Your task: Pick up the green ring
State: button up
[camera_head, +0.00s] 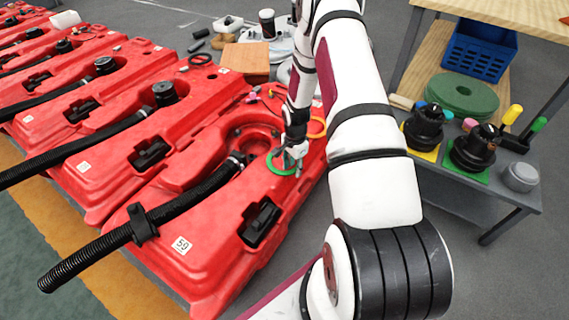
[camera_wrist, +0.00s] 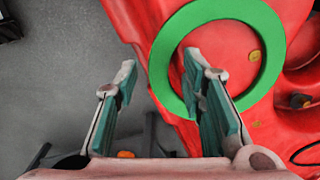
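The green ring (camera_head: 270,165) lies flat on the red tank numbered 59 (camera_head: 210,240), near the tank's right edge. In the wrist view the ring (camera_wrist: 160,62) is large, with red tank surface showing through its hole. My gripper (camera_head: 292,158) is over the ring in the head view. In the wrist view my gripper (camera_wrist: 158,62) is open, with the ring's left rim between its fingertips in the picture. The right finger overlaps the ring's hole and the left finger is outside the ring. I cannot tell how far above the ring the fingertips are.
A black hose (camera_head: 150,222) crosses the tank on the left. An orange ring (camera_head: 317,128) and small parts lie behind my gripper. A grey cart (camera_head: 465,195) with black caps (camera_head: 424,127) and a green disc (camera_head: 462,96) stands at right. Grey floor (camera_wrist: 60,75) is beside the tank.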

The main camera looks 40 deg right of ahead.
dwell(0.4)
grip_shut()
